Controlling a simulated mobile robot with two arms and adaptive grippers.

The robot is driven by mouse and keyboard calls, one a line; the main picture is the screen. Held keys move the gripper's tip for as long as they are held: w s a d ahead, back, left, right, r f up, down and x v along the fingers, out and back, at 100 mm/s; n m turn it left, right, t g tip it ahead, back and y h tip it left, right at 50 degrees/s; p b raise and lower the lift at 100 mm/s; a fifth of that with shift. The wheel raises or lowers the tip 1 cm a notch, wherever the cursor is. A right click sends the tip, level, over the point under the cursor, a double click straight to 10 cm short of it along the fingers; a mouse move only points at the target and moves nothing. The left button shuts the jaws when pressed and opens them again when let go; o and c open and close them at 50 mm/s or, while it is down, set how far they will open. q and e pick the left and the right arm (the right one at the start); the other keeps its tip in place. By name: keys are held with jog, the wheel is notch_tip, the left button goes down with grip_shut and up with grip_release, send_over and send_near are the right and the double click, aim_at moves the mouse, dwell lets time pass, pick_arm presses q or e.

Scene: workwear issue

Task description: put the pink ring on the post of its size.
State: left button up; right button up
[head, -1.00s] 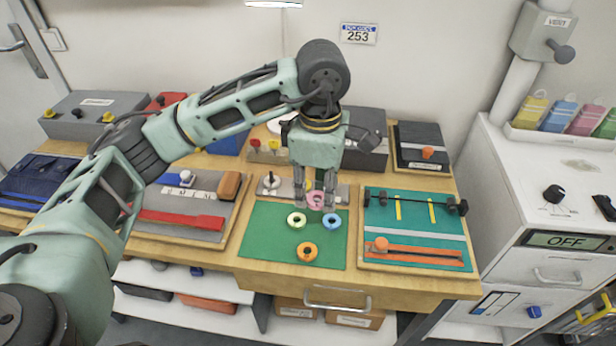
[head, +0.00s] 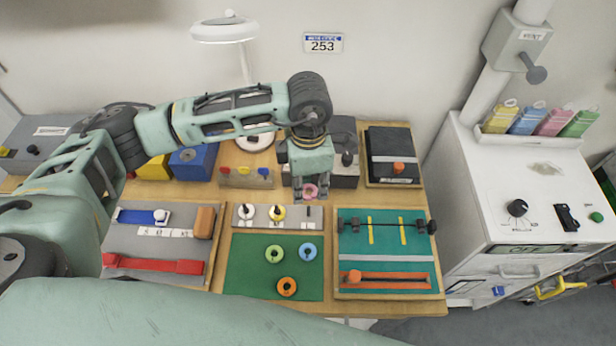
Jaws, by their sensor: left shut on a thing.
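My left gripper (head: 311,190) points down and is shut on the pink ring (head: 310,193), which it holds up near the back edge of the grey post board (head: 291,224). I cannot tell the exact height of the ring. Posts with round pale and yellow bases (head: 246,212) (head: 277,212) stand at the left and middle of the board; a post (head: 305,211) at its right is small and hard to make out. A pale green ring (head: 274,254), a blue ring (head: 308,251) and an orange ring (head: 287,287) lie on the green mat (head: 245,275). My right gripper is not in view.
A teal board with a black bar (head: 388,222) lies right of the mat, and a grey mat with a red strap (head: 165,267) left of it. Boxes and a lamp (head: 224,30) stand behind. A white cabinet (head: 490,190) is at the right.

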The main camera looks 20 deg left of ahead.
pick_arm(q)
jog(key=shift+f, duration=0.85)
notch_tip(320, 180, down, 3)
jog(key=shift+w+r+b, duration=0.1)
jog(key=shift+w+b, duration=0.05)
jog(key=shift+b, duration=0.95)
jog(key=shift+f+b, duration=0.55)
jog(key=shift+b, duration=0.05)
jog(key=shift+b, duration=0.4)
jog(key=shift+f+b, duration=0.15)
jog(key=shift+b, duration=0.55)
jog(key=shift+f+b, duration=0.7)
jog(key=shift+b, duration=0.15)
dwell(0.6)
jog(key=o, duration=1.2)
jog(key=shift+r, duration=0.1)
